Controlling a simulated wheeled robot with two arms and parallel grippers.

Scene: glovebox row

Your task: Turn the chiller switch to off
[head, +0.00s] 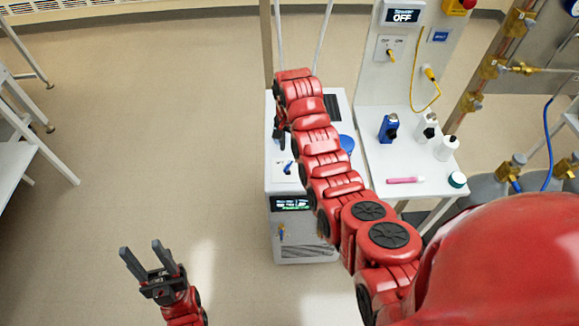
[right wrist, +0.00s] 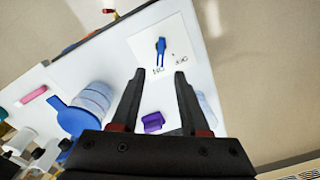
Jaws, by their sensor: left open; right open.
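The chiller is a white floor-standing cabinet (head: 306,225) with a lit display (head: 291,203) on its front, too small to read. Its blue switch lever (head: 288,168) sits on a white plate on top. In the right wrist view the blue lever (right wrist: 160,47) stands on the plate (right wrist: 178,58) between two small upside-down labels, ON at left and seemingly OFF at right. My right gripper (right wrist: 160,75) is open and empty, its fingertips pointing toward the lever and apart from it. My left gripper (head: 140,247) is open and empty over the floor at lower left.
A blue-lidded container (right wrist: 80,110) and a purple item (right wrist: 153,122) are near my right gripper. A wall panel switch (head: 391,54) sits under a display reading OFF (head: 402,16).

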